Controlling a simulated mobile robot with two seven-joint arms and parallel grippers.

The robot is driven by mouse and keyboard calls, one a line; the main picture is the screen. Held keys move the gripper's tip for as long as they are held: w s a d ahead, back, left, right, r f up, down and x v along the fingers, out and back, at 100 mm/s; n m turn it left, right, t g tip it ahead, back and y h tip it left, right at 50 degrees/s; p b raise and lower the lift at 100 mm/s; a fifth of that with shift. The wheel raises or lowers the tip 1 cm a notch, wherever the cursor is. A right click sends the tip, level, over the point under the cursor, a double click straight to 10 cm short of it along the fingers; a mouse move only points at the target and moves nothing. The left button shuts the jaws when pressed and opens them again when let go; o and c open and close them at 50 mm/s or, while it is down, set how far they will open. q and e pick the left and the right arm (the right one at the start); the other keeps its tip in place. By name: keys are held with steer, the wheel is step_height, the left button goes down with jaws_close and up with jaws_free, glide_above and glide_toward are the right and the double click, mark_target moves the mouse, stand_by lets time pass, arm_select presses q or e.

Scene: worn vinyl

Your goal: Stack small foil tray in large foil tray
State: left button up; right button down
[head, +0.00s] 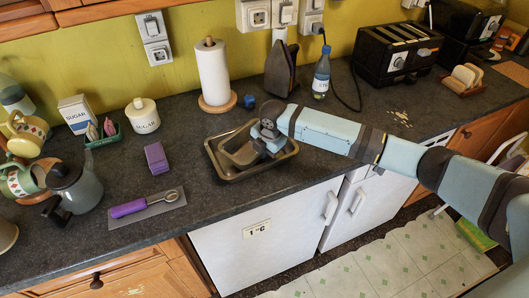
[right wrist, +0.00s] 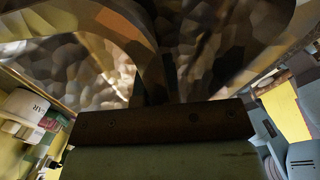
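The large foil tray (head: 222,172) sits on the dark counter near its front edge. The small foil tray (head: 236,150) is within its outline, apparently inside it; whether it rests on the bottom or hangs slightly above is unclear. My right gripper (head: 262,141) is at the small tray's right side, over the large tray. In the right wrist view, crinkled shiny foil (right wrist: 95,75) fills the area beyond my gripper's palm. The fingertips are hard to make out against the foil, so their grip is unclear. My left gripper is out of view.
A purple-handled tool (head: 140,205) and a purple block (head: 156,158) lie left of the trays. A paper towel roll (head: 212,75), an iron (head: 281,70), a blue bottle (head: 321,75) and a toaster (head: 392,52) stand behind. A small blue cube (head: 249,101) is behind the trays.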

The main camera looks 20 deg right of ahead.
steer(key=shift+f, duration=0.4)
steer(key=shift+f, duration=0.15)
steer(key=shift+f, duration=0.15)
steer(key=c, duration=1.3)
jaws_free()
steer(key=shift+c, duration=0.2)
step_height(320, 180, up, 12)
steer(key=s+d, duration=0.1)
steer(key=s, duration=0.1)
steer(key=shift+r+b, duration=0.25)
steer(key=shift+b, duration=0.05)
